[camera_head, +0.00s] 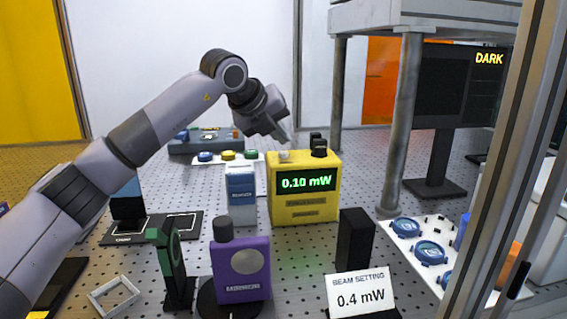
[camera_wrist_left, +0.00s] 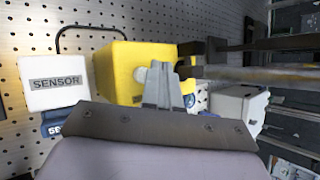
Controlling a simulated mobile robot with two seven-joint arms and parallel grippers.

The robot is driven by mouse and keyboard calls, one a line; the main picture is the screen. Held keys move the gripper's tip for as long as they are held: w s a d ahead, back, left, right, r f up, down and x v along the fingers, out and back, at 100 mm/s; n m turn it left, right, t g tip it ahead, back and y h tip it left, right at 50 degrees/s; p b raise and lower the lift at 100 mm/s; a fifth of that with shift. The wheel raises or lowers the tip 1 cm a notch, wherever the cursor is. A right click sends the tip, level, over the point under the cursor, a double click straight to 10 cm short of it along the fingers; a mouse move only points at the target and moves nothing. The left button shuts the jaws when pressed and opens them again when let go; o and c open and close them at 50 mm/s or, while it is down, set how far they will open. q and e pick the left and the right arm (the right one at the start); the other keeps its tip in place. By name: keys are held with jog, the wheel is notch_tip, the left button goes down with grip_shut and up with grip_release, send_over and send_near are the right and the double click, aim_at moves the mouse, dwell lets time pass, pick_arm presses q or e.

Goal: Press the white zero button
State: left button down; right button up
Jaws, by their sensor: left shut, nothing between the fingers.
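The yellow power meter (camera_head: 304,207) stands on the perforated table with its green display reading 0.10 mW. A small white button (camera_head: 284,156) sits on its top at the left, beside a black knob (camera_head: 319,148). My left gripper (camera_head: 288,141) is shut and empty, with its fingertips just above the white button; I cannot tell from the head view whether they touch. In the left wrist view, the shut fingers (camera_wrist_left: 170,76) are over the yellow meter (camera_wrist_left: 112,72), and the white button (camera_wrist_left: 140,74) shows just left of the fingertips. My right gripper is out of view.
A white-and-blue sensor box (camera_head: 241,190) stands left of the meter. A purple device (camera_head: 241,270), a black block (camera_head: 355,238) and a "BEAM SETTING 0.4 mW" sign (camera_head: 361,291) stand in front. A metal post (camera_head: 401,125) rises on the right, near a dark monitor (camera_head: 455,90).

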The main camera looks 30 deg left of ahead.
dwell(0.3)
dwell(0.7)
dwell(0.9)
pick_arm(q)
jog(key=shift+f, duration=0.15)
jog(key=shift+f+b, duration=0.3)
jog(key=shift+f, duration=0.05)
jog(key=shift+f+b, duration=0.35)
jog(key=shift+f, duration=0.15)
dwell(0.5)
jog(key=shift+r, duration=0.1)
jog(key=shift+r+p, duration=0.75)
jog(key=shift+r, duration=0.05)
